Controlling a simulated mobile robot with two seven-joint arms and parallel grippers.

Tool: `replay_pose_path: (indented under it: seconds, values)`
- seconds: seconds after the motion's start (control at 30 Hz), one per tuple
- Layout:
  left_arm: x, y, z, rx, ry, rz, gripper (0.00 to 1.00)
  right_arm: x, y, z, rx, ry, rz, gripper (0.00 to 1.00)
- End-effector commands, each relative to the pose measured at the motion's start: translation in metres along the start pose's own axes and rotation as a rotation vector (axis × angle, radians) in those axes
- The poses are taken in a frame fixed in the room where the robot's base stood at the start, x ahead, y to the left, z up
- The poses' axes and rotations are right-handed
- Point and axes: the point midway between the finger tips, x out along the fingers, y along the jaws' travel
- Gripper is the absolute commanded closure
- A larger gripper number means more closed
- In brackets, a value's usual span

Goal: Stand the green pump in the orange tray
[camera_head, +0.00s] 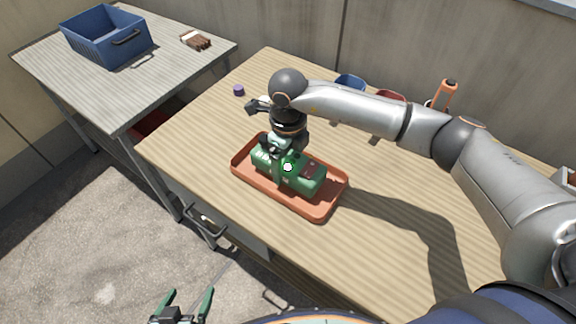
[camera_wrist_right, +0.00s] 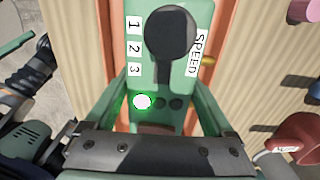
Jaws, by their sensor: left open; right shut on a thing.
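The green pump (camera_head: 308,178) is in the orange tray (camera_head: 322,212) on the wooden table in the head view. In the right wrist view the pump (camera_wrist_right: 143,40) shows a dark round knob, the numbers 1, 2, 3, the word SPEED and a lit white-green light. My right gripper (camera_head: 280,165) is shut on the pump from above, with a green finger on each side in the wrist view. I cannot tell whether the pump's underside rests fully on the tray. My left gripper (camera_head: 184,308) is open and empty at the bottom of the head view, away from the table.
A blue crate (camera_head: 108,40) and a brush (camera_head: 195,40) are on the grey table at the left. A purple cap (camera_head: 239,90), a blue bin (camera_head: 350,83), a red bin (camera_head: 390,96) and an orange-handled tool (camera_head: 446,92) stand along the back. The front of the wooden table is clear.

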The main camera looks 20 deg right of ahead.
Motion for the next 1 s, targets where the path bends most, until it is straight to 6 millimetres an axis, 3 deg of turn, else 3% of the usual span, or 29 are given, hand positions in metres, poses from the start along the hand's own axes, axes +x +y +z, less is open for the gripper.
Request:
replay_pose_path:
  seconds: [0.1,0.47,0.5,0.6,0.87,1.0]
  values:
    - [-0.001,0.0,-0.002,0.0,0.002,0.0,0.0,0.013,0.0,0.0,0.0,-0.001,0.001,1.0]
    - [0.002,0.0,0.001,0.0,0.004,0.0,0.0,0.018,0.0,0.001,0.0,-0.004,-0.001,1.0]
    - [0.002,0.0,0.001,0.0,0.003,0.001,0.0,0.02,0.0,0.0,0.0,-0.001,0.0,0.12]
    - [0.001,0.0,0.001,0.0,0.001,0.001,0.0,0.019,0.0,0.0,0.0,-0.001,0.0,0.0]
    - [0.0,0.001,-0.001,0.0,0.001,0.002,0.0,0.017,0.0,0.0,0.0,-0.001,0.0,0.0]
    - [-0.001,0.001,-0.003,0.0,0.006,0.001,0.0,0.006,0.0,0.001,0.0,-0.003,-0.001,0.0]
